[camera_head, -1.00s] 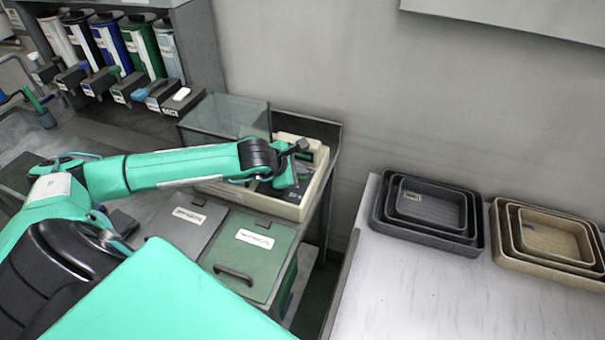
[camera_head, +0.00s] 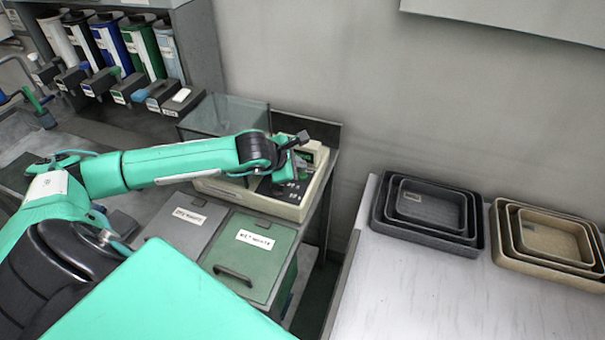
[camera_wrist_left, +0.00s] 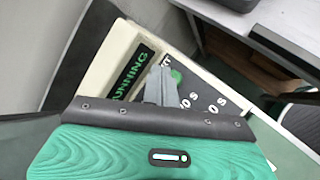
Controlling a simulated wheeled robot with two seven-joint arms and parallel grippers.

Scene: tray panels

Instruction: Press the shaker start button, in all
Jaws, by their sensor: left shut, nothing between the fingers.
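The shaker's cream housing (camera_head: 290,212) stands on the bench behind the lidded bins. In the left wrist view, its display (camera_wrist_left: 131,71) shows green letters reading "RUNNING" on black. A green round button (camera_wrist_left: 176,76) lies on its dark panel, close beside the fingertips. My left gripper (camera_wrist_left: 158,86) is shut and empty, over the panel; I cannot tell whether it touches the button. In the head view, the left gripper (camera_head: 284,172) hides part of the panel, and the button cannot be made out. My right gripper is not in view.
A clear glass box (camera_head: 222,115) stands behind the shaker at left. A grey-lidded bin (camera_head: 188,222) and a green-lidded bin (camera_head: 250,252) are in front. Dark trays (camera_head: 385,215) and tan trays (camera_head: 575,265) sit on the white table (camera_head: 430,300).

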